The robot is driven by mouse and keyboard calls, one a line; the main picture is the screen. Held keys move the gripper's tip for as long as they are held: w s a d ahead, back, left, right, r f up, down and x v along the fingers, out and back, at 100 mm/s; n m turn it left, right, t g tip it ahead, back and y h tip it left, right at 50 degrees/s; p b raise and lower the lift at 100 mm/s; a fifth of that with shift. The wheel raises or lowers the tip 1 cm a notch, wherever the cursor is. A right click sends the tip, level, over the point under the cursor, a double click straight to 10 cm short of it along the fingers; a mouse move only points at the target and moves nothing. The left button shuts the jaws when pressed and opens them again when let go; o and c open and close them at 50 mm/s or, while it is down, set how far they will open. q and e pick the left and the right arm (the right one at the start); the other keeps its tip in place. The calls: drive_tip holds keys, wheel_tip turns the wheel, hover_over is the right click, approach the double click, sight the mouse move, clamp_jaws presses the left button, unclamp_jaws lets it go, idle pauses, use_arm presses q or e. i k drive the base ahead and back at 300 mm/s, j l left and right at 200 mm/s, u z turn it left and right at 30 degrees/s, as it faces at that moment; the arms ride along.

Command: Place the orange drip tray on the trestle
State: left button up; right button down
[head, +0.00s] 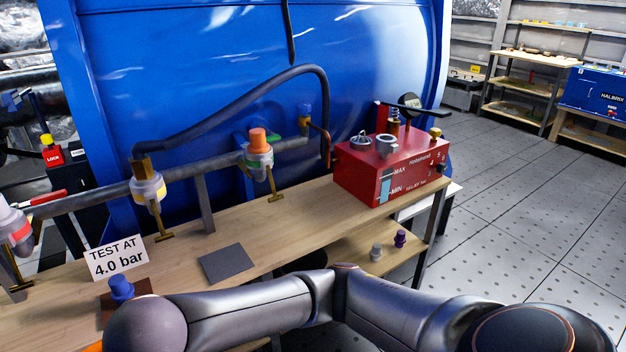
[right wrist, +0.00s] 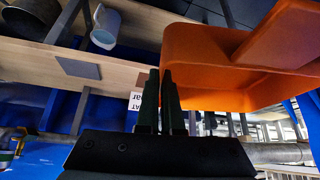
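The orange drip tray (right wrist: 215,60) fills the upper right of the right wrist view. Only a sliver of orange (head: 93,347) shows at the bottom left of the head view, beside my arm. My right gripper (right wrist: 160,72) has its two dark fingers close together at the tray's near edge and appears shut on its wall; the exact contact is hard to see. The wooden trestle bench (head: 310,207) runs along the front of the blue tank, with a lower shelf. My right arm crosses in front of it. My left gripper is out of view.
A red pump box (head: 390,168) stands at the bench's right end. A grey square pad (head: 228,263), a test sign (head: 117,260) and a blue-capped fitting (head: 122,290) are on the bench top. Valves (head: 258,150) on a pipe line its back. The floor at right is clear.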

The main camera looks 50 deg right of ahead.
sight(331, 220)
drive_tip(key=i+l, duration=0.1)
drive_tip(key=l, duration=0.55)
drive_tip(key=i+l, duration=0.1)
drive_tip(key=l, duration=0.6)
drive_tip(key=i+l, duration=0.1)
drive_tip(key=l, duration=0.55)
